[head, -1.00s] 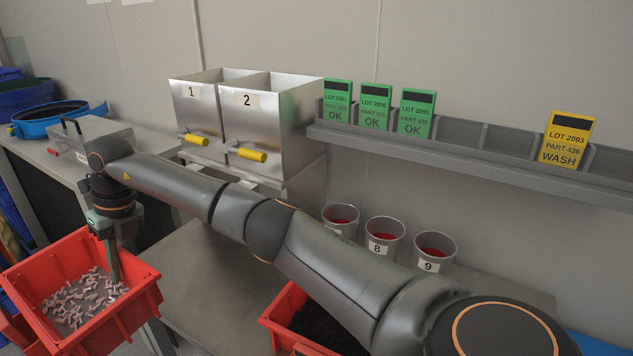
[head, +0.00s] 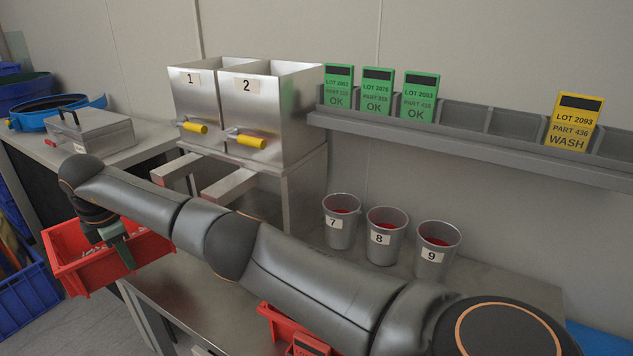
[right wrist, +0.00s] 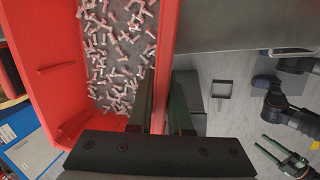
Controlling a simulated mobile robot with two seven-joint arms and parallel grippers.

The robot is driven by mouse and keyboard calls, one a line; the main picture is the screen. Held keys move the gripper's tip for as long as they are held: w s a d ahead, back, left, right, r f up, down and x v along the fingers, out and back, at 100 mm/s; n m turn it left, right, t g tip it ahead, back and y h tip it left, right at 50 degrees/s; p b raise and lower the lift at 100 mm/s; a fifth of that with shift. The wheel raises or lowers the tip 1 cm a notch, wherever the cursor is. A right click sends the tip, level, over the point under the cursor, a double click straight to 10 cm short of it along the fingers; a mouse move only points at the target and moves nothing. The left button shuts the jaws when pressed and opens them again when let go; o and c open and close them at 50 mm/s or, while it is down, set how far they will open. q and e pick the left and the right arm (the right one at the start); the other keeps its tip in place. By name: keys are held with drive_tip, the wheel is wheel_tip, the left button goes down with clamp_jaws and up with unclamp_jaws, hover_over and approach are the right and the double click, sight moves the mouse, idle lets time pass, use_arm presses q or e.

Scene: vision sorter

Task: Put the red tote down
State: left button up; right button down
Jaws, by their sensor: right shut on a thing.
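The red tote (head: 72,272) is at the left of the head view, beside the steel table's left end and partly behind my right arm. In the right wrist view its red wall (right wrist: 163,60) runs between the fingers of my right gripper (right wrist: 160,105), which is shut on it. Many small pinkish bolt-like parts (right wrist: 115,50) lie inside the tote. In the head view the right gripper (head: 122,256) points down at the tote's right side. My left gripper (right wrist: 275,150) shows small at the lower right of the wrist view, fingers apart and empty; the head view does not show it.
A second red tote (head: 275,322) is at the table's (head: 165,285) front, mostly behind my arm. Cups (head: 383,250) 7, 8 and 9 stand behind. Steel hoppers (head: 240,110) stand at the back. A blue crate (head: 25,300) is at the far left. Grey floor shows below the tote.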

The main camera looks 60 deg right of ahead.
drive_tip(key=shift+w+d+f+m, duration=0.1)
drive_tip(key=shift+f+m, duration=0.15)
drive_tip(key=shift+m, duration=0.75)
drive_tip(key=shift+s+d+f+p, duration=0.3)
drive_tip(key=shift+s+d+f, duration=0.2)
drive_tip(key=shift+s+d, duration=1.8)
drive_tip(key=shift+s+d+f+p, duration=0.25)
drive_tip(key=shift+s+d+f, duration=0.2)
drive_tip(key=shift+s+d, duration=1.9)
drive_tip(key=shift+s+d+f+p, duration=0.3)
drive_tip(key=shift+s+d+f, duration=0.2)
drive_tip(key=shift+s+d, duration=1.8)
drive_tip(key=shift+s+d+f, duration=0.1)
drive_tip(key=shift+d+f, duration=0.05)
drive_tip(key=shift+f, duration=1.9)
drive_tip(key=c, duration=1.3)
unclamp_jaws()
drive_tip(key=shift+f, duration=0.3)
drive_tip(key=o, duration=0.5)
drive_tip(key=shift+s+r, duration=0.1)
drive_tip(key=shift+c, duration=0.2)
